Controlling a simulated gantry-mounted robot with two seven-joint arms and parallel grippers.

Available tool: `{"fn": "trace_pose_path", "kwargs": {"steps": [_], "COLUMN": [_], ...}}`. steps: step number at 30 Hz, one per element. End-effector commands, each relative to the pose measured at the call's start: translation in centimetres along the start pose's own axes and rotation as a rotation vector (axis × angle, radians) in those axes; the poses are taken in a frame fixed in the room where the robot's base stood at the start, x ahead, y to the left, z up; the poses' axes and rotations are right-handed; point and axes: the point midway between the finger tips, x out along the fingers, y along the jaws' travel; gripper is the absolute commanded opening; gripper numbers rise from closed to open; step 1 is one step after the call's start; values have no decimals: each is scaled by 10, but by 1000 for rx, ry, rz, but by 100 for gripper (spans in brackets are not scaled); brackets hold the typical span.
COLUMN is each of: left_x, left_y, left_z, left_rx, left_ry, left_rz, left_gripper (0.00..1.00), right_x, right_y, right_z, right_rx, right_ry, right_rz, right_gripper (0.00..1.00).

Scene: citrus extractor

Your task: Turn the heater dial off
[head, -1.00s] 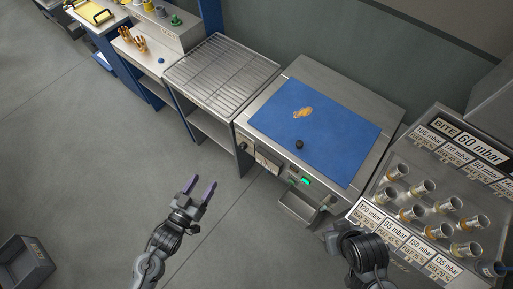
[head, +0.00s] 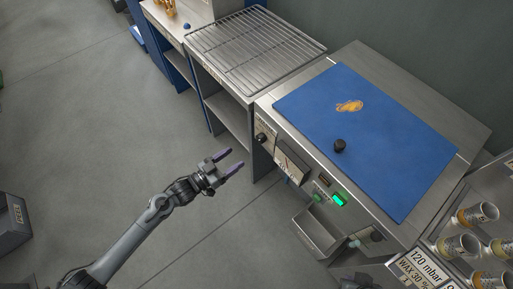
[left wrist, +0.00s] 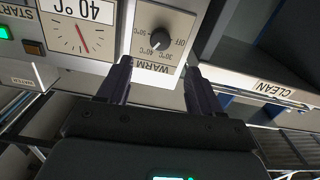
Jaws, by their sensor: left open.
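The heater dial is a black knob on a pale WARM plate, at the left end of the machine's front panel in the head view (head: 261,137). It shows close up in the left wrist view (left wrist: 161,38), upside down, with temperature marks and OFF around it. Which mark its pointer meets is hard to tell. My left gripper (head: 229,160) is open and empty, in front of the panel and apart from the dial. In the left wrist view its fingers (left wrist: 158,72) stand either side below the dial. My right gripper is not in view.
Beside the dial are a gauge (left wrist: 82,30) marked 40 °C and a green-lit START button (head: 339,199). A wire rack (head: 255,50) stands left; a metal tray (head: 318,230) juts out below.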

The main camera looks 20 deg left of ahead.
Motion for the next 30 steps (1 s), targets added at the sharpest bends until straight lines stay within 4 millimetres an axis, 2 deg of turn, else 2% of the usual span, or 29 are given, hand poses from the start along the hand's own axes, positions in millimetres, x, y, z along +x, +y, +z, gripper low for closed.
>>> {"fn": "trace_pose_path", "kwargs": {"steps": [5, 15, 21, 30], "left_x": [16, 70, 94, 108], "left_y": [-1, -1, -1, 0], "left_z": [1, 2, 2, 0], "left_rx": [1, 0, 0, 0], "left_ry": [5, 5, 3, 2], "left_rz": [0, -1, -1, 0], "left_gripper": [65, 65, 65, 65], "right_x": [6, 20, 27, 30], "right_y": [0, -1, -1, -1], "right_z": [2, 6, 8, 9], "right_rx": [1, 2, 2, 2], "right_ry": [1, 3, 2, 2], "right_rz": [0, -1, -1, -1], "right_gripper": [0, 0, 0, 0]}}
